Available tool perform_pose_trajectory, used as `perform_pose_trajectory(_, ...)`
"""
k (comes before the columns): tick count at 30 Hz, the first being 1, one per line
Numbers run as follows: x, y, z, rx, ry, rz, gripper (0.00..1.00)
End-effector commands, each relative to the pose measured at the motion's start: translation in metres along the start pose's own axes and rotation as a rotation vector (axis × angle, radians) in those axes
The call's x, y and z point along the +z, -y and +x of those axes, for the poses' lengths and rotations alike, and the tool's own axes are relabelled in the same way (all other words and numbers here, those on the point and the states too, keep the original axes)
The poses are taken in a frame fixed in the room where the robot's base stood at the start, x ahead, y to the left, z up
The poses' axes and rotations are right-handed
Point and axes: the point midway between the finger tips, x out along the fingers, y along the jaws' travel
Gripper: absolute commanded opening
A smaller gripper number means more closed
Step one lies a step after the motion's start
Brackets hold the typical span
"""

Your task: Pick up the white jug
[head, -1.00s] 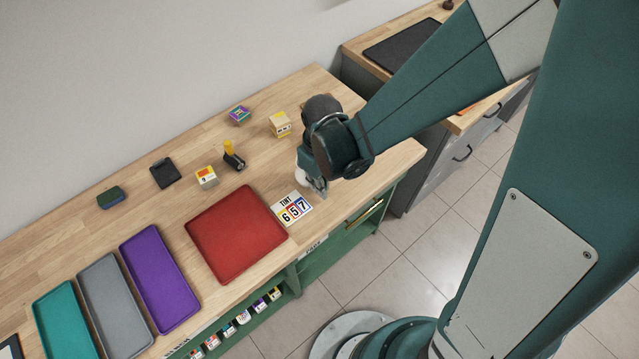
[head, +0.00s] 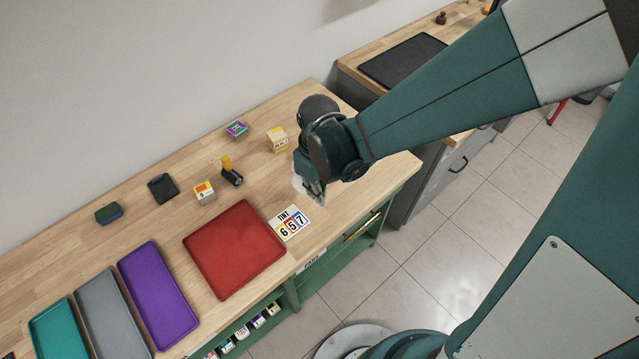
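The white jug (head: 299,187) stands on the wooden bench, mostly hidden behind my gripper. Only a pale strip of it shows at the left of the fingers. My gripper (head: 316,193) points down at the jug, close against it in the head view. The wrist and fingers cover the space between the fingertips, so I cannot tell whether they are open or shut on the jug.
Purple (head: 158,295), grey (head: 111,313) and teal (head: 60,331) trays lie farther left. The bench's front edge is near.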

Motion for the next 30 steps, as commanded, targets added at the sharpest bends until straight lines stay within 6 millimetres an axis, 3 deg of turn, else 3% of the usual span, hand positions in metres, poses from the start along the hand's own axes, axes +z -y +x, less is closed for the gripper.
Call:
perform_pose_trajectory(15, 0.0, 0.0, -0.036, 0.0, 0.0, 0.0, 0.0)
perform_pose_trajectory(30, 0.0, 0.0, -0.053, 0.0, 0.0, 0.0, 0.0)
